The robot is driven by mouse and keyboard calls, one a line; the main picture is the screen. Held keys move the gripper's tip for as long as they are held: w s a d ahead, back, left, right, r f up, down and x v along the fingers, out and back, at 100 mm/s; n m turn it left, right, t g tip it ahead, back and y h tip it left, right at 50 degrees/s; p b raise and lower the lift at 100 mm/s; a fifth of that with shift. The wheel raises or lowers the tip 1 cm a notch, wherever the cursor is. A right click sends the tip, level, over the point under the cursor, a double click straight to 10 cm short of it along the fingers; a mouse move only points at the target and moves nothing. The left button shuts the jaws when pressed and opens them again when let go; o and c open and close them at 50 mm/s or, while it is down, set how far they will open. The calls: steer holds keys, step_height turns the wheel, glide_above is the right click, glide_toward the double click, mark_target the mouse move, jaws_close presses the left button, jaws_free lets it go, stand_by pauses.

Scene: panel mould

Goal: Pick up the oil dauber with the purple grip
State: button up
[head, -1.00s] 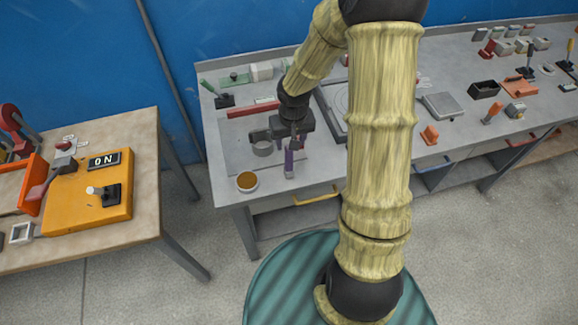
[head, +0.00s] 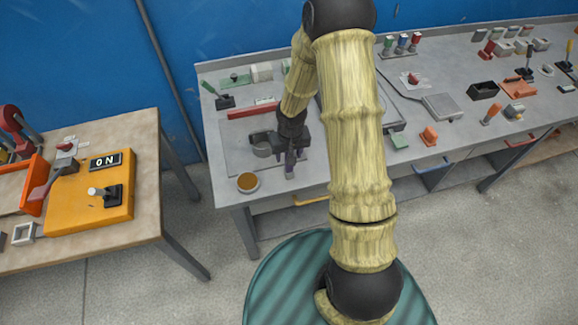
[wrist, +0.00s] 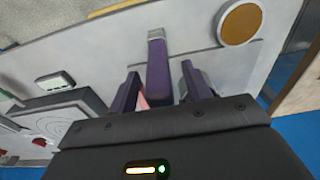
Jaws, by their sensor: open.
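The oil dauber with the purple grip (wrist: 158,68) lies between the two open fingers of my gripper (wrist: 163,88) in the wrist view. Its far end has a light grey tip, and its near end is hidden behind the gripper body. In the head view the dauber (head: 290,170) shows only in part below my gripper (head: 289,156), near the front edge of the grey bench. Gaps show between the dauber and both fingers in the wrist view. Whether the fingers are low enough to surround it is hard to tell.
A round dish with amber contents (head: 248,182) stands left of the dauber. A red bar (head: 252,109) lies behind. The grey bench (head: 222,188) ends just in front of the dauber.

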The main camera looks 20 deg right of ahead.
steer(key=shift+f, duration=0.4)
steer(key=c, duration=1.1)
steer(key=shift+o, duration=0.2)
steer(key=shift+r, duration=0.1)
step_height(320, 180, up, 10)
steer(key=shift+f, duration=0.1)
